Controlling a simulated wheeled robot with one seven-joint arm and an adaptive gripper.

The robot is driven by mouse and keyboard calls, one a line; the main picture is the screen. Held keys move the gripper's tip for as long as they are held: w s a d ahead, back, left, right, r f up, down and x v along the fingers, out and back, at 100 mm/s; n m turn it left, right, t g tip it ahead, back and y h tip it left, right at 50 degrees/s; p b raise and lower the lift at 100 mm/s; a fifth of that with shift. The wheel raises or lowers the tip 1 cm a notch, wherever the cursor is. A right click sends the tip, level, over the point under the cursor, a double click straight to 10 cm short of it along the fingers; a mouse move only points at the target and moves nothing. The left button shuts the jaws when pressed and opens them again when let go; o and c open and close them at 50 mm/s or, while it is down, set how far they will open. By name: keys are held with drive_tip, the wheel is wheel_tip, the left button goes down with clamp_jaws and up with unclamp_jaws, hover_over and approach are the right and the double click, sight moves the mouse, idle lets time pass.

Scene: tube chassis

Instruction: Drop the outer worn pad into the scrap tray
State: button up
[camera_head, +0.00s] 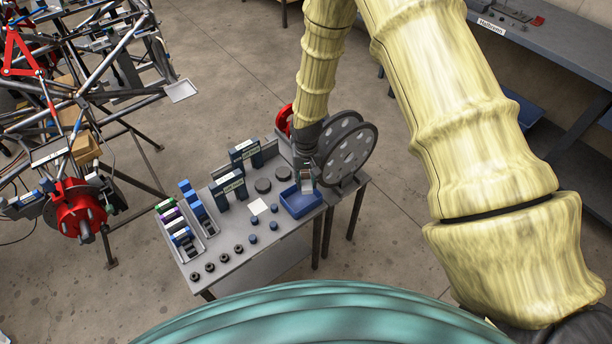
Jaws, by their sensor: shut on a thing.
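The small blue tray (304,211), which I take for the scrap tray, stands at the right end of the grey worktable. My gripper (307,182) is over the tray's back right part, pointing down. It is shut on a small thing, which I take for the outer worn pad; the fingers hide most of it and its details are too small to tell. I cannot tell how far the gripper is above the tray floor.
Two grey drilled discs (347,155) stand upright just right of my gripper. A tube chassis with a red caliper (75,208) is at left.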

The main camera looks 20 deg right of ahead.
sight(306, 180)
drive_tip(key=shift+w+f, duration=0.1)
drive_tip(key=shift+f, duration=0.25)
drive_tip(key=o, duration=1.2)
drive_tip(key=shift+r, duration=0.1)
wheel_tip(306, 180, up, 12)
